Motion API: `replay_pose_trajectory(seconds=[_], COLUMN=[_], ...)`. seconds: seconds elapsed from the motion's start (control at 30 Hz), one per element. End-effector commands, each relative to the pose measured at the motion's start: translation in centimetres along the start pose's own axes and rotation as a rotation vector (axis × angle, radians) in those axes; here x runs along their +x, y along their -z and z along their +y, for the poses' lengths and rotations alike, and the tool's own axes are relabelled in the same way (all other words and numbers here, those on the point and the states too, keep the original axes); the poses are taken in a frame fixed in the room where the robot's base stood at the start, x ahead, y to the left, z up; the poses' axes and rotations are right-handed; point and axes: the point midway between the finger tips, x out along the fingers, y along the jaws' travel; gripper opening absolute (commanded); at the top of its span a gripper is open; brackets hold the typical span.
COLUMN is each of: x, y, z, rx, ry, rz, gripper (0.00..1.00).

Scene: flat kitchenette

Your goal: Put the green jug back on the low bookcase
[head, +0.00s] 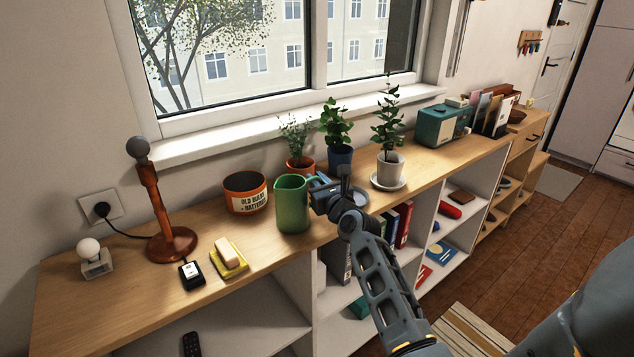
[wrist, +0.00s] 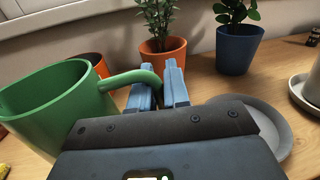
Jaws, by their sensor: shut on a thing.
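The green jug (head: 293,207) is upright at the front part of the wooden top of the low bookcase (head: 325,232). I cannot tell whether its base touches the wood. My gripper (head: 316,186) reaches in from the right and is shut on the jug's handle. In the wrist view the jug (wrist: 48,108) is at the left, its handle running between the two blue fingers (wrist: 160,88). The jug's underside is hidden.
A bulb and battery tub (head: 246,201) stands left of the jug. Potted plants (head: 340,158) stand behind and to the right, with a grey saucer (wrist: 280,140) close by the gripper. Bare wood lies in front of the tub.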

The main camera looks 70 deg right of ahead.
Motion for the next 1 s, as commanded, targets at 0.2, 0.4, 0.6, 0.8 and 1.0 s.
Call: replay_pose_trajectory(seconds=[0.2,0.4,0.6,0.8,1.0], x=[0.0,0.0,0.0,-2.0,-5.8], y=[0.2,0.2,-0.1,-0.1,-0.1], z=[0.0,0.0,0.0,0.0,-0.1], rx=[0.0,0.0,0.0,-0.002,-0.003], ry=[0.0,0.0,0.0,-0.001,0.0], rz=[0.001,0.0,0.0,0.003,0.003], gripper=[0.3,0.41,0.41,0.41,0.41])
